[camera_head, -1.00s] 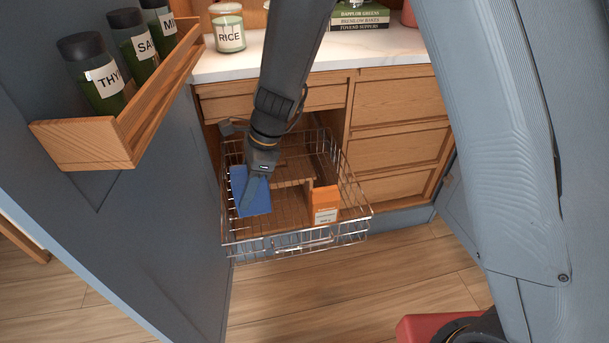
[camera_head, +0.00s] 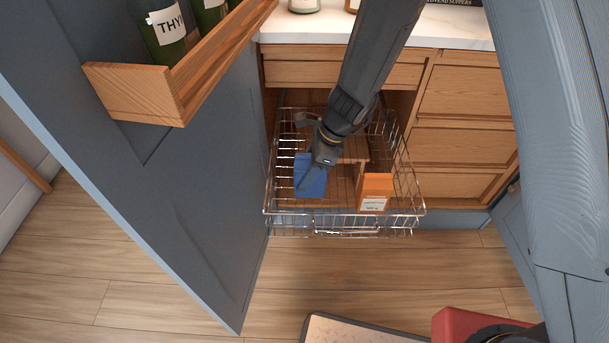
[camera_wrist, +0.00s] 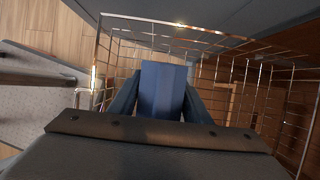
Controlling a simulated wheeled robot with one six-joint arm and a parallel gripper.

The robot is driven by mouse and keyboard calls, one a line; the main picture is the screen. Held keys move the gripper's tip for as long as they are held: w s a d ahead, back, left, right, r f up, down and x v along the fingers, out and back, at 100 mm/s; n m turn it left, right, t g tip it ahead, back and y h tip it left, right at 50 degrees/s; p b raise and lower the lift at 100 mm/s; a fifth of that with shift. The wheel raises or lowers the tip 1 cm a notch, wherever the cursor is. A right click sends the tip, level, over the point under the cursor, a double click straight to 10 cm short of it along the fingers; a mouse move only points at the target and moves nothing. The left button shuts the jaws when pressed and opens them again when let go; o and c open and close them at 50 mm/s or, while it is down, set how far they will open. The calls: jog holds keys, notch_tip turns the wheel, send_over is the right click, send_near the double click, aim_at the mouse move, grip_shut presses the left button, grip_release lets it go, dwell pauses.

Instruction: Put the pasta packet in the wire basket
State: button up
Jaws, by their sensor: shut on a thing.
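My gripper (camera_head: 308,181) is shut on a blue packet (camera_head: 317,188), whose label I cannot read. In the wrist view the blue packet (camera_wrist: 163,88) sits between my two dark fingers. The pulled-out wire basket (camera_head: 340,214) is below and around it. The packet is within the basket's outline at the left side. I cannot tell whether its bottom touches the basket floor. The basket's wire wall (camera_wrist: 180,22) also shows around the packet in the wrist view.
An orange box (camera_head: 376,188) stands in the basket's front right, right of the held packet. A blue door (camera_head: 170,200) with a wooden spice rack (camera_head: 130,92) is close on the left. Wooden drawers (camera_head: 455,145) are at the right.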

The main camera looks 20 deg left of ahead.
jog(key=shift+f, duration=0.3)
jog(key=shift+f, duration=0.15)
jog(key=shift+f+b, duration=0.3)
jog(key=shift+f, duration=0.05)
jog(key=shift+f, duration=0.15)
jog(key=o, duration=1.5)
jog(key=shift+c, duration=0.2)
